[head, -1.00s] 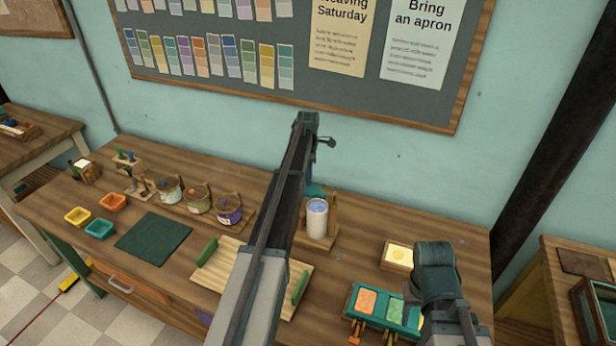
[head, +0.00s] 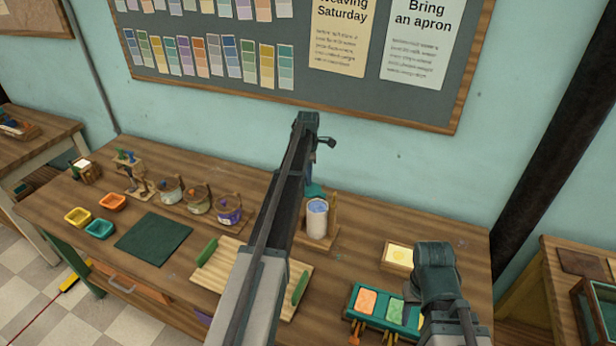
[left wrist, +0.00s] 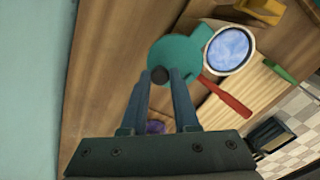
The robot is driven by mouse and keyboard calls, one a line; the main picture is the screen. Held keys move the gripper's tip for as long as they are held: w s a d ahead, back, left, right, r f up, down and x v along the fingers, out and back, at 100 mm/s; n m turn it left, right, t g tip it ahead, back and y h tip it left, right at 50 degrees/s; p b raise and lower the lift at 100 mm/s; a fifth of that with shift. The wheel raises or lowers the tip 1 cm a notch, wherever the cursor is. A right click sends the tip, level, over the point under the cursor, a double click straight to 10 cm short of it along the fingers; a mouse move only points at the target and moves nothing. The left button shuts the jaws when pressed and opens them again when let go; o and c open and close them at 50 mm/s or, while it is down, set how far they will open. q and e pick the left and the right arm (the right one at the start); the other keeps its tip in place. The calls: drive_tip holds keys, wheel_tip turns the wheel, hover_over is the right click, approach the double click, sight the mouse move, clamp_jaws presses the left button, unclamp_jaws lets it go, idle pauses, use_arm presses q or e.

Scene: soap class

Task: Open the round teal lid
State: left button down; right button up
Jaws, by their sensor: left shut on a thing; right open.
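The round teal lid (left wrist: 184,62) lies beside the white jar (left wrist: 209,66) in the left wrist view, joined to its side by a teal piece. The jar's mouth is uncovered and shows a blue swirled content (left wrist: 231,50). My left gripper (left wrist: 161,76) is shut on the lid's dark knob, with a blue finger on either side. In the head view the jar (head: 317,222) stands upright right of my left arm, and a bit of the teal lid (head: 315,190) shows behind it. My right arm is at lower right; its fingers are hidden.
A board with green handles (head: 232,277) lies in front of the jar. Several small pots (head: 199,203) stand left of my left arm. A teal tray with coloured bars (head: 353,303) and a wooden box (head: 398,255) are at right, near my right arm.

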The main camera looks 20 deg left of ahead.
idle(0.3)
use_arm(q)
drive_tip(key=shift+w+d+m, duration=0.2)
drive_tip(key=shift+w+m, duration=0.2)
drive_tip(key=shift+m, duration=0.3)
drive_tip(key=shift+w+d+m, duration=0.15)
drive_tip(key=shift+w+m, duration=0.25)
drive_tip(key=shift+m, duration=0.3)
drive_tip(key=c, duration=0.7)
unclamp_jaws()
drive_tip(key=shift+o, duration=0.2)
wheel_tip(320, 180, up, 14)
drive_tip(key=p, duration=1.3)
drive_tip(key=shift+p, duration=0.4)
